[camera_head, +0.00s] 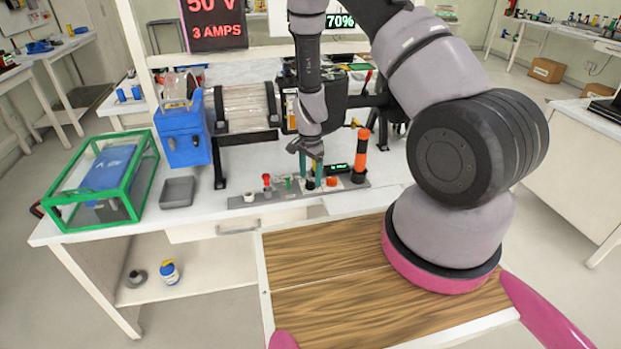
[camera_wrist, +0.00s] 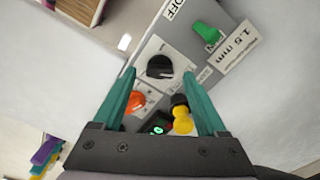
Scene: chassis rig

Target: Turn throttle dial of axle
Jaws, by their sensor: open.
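A control panel strip (camera_head: 236,203) lies along the bench's front edge with a row of knobs and levers. In the wrist view a black dial (camera_wrist: 160,67) on a white plate sits between and just beyond my fingertips. I cannot read a throttle label on it. My gripper (camera_wrist: 159,75) is open, with teal fingers apart and nothing held. In the head view my gripper (camera_head: 312,180) points down over the panel and partly hides the black dial. I cannot tell whether the fingers touch it. The axle rig with a clear cylinder (camera_head: 245,106) stands behind the panel.
An orange knob (camera_wrist: 135,102) and a yellow-and-black control (camera_wrist: 181,115) lie close to the fingers. A green switch (camera_wrist: 207,33) is beyond the dial. An orange-and-black handle (camera_head: 361,152) stands upright right of my gripper. A green-framed box (camera_head: 66,212) is at left.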

